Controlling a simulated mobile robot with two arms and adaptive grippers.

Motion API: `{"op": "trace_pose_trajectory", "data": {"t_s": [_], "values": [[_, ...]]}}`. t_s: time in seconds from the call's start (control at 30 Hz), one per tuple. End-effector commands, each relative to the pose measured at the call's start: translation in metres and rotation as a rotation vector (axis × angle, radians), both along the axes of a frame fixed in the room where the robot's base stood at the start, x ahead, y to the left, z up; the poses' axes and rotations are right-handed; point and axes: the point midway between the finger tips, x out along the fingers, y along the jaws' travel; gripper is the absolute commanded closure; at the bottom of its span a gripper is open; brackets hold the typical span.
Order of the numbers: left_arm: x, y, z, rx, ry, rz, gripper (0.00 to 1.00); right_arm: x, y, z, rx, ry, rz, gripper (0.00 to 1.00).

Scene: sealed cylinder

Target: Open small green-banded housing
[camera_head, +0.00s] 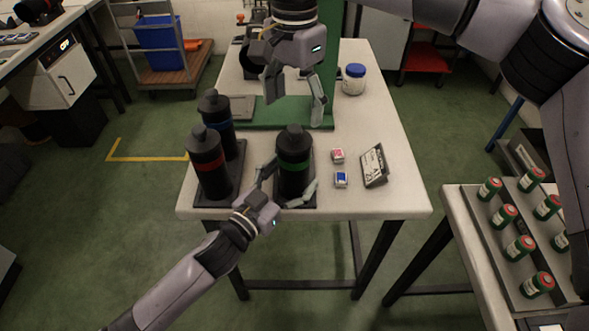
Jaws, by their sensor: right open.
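The green-banded housing (293,183) is a black upright cylinder with a dark knobbed top (293,138), standing on a dark base plate at the table's front edge. My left gripper (293,174) comes from the front left, with one finger on each side of the housing's lower body; it looks shut on it, though the far contact is partly hidden. My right gripper (295,107) is open and empty, pointing down above and behind the housing's top, with a gap between them.
A red-banded housing (208,165) and a blue-banded housing (217,114) stand to the left. Two small boxes, red (338,155) and blue (341,179), and a sign (374,166) lie right. A blue-lidded jar (353,80) stands behind. Green-red cells (519,248) fill a side tray.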

Motion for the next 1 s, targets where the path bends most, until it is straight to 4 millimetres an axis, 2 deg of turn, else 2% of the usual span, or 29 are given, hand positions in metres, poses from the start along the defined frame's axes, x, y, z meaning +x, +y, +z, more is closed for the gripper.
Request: {"op": "trace_pose_trajectory", "data": {"t_s": [0.2, 0.47, 1.0], "values": [[0.0114, -0.0089, 0.0004, 0.0, 0.0, -0.001, 0.21, -0.0001, 0.0001, 0.0, 0.0, 0.0, 0.0, 0.25], [0.012, -0.0091, 0.0, 0.001, 0.001, 0.0, 0.21, -0.0001, 0.0001, 0.0, 0.0, 0.0, 0.0, 0.25], [0.0118, -0.0088, -0.0001, 0.001, 0.001, 0.0, 0.57, 0.0, 0.0001, 0.0, 0.0, 0.0, 0.0, 0.25]]}}
